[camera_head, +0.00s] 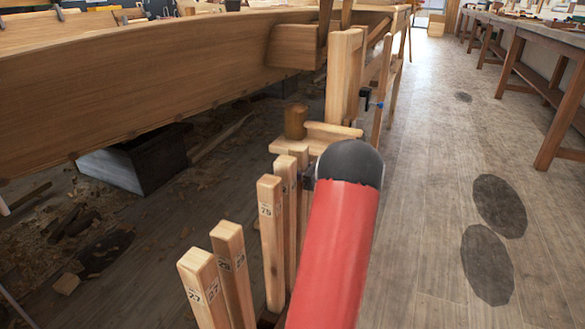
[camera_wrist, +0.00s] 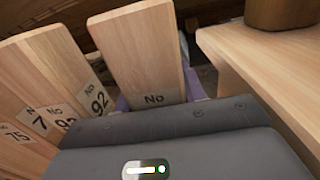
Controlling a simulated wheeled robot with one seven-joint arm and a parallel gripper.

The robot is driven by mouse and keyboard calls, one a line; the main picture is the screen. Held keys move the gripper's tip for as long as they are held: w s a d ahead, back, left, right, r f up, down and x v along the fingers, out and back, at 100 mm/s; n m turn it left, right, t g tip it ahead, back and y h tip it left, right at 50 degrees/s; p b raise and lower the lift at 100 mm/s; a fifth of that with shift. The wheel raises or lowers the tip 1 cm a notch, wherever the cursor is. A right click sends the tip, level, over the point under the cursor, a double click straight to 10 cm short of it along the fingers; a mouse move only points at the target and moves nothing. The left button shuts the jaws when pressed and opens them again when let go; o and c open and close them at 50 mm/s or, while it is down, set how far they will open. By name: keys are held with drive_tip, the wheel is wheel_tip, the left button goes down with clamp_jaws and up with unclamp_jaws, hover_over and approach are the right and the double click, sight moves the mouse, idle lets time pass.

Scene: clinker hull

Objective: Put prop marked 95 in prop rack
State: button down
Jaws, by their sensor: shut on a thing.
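Several upright square wooden props stand in a row in the head view, with labels such as 77 (camera_head: 206,295) and 75 (camera_head: 271,225). In the wrist view, my gripper (camera_wrist: 158,98) is shut on a pale wooden prop (camera_wrist: 136,45), with purple finger parts at both sides. Its label shows "No"; the number is hidden by the gripper's grey body. To its left stand props whose labels read 92 (camera_wrist: 62,65) and 75 (camera_wrist: 15,110). In the head view my red arm hides most of my gripper and the held prop. I cannot clearly make out the prop rack.
A wooden stand with a round brown block (camera_head: 295,122) is just beyond the props. The planked hull (camera_head: 140,70) spans the left, with a dark box (camera_head: 132,165) beneath it. The plank floor (camera_head: 425,200) at right is open up to the long workbench (camera_head: 535,35).

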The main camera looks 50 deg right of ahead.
drive_tip(key=c, duration=0.7)
unclamp_jaws()
drive_tip(key=shift+c, duration=0.2)
drive_tip(key=shift+f, duration=0.1)
drive_tip(key=v, duration=0.8)
drive_tip(key=shift+w, duration=0.1)
